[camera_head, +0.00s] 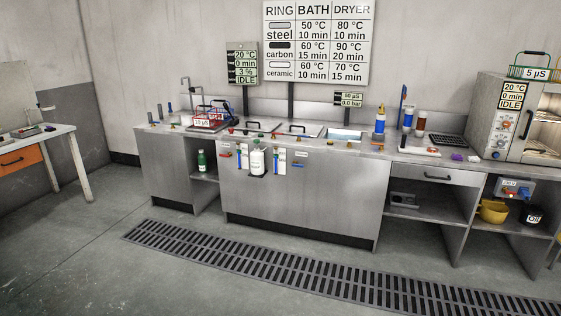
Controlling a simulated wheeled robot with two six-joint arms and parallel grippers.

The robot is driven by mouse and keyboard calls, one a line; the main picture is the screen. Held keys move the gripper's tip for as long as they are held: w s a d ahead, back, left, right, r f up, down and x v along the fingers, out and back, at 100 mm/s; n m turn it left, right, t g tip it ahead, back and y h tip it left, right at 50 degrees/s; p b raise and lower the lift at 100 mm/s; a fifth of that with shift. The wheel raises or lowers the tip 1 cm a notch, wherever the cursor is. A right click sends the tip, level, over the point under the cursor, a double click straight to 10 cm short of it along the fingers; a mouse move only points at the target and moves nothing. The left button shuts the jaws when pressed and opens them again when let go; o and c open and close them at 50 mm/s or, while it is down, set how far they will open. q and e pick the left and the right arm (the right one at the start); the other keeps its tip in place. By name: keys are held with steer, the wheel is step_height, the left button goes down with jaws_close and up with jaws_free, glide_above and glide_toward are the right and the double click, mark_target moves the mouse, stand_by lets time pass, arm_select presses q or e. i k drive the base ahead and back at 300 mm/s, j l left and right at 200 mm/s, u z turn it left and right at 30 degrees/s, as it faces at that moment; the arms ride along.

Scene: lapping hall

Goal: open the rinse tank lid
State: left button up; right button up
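A long steel bench (300,195) stands against the back wall, with tanks set into its top. Two closed flat lids with dark bar handles lie side by side, a left lid (264,123) and a right lid (309,131). To their right a basin (345,134) shows a pale blue surface and looks uncovered. Small labels on the bench front are too small to read, so I cannot tell which lid is the rinse tank's. Neither of my grippers is in view.
A floor grating (300,268) runs along the bench front; the floor before it is clear. Bottles (380,121) and an oven (507,118) stand to the right. A red rack (209,119) sits left of the lids. A white bottle (258,158) hangs at the front.

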mark_target(292, 129)
steer(key=i, duration=3.5)
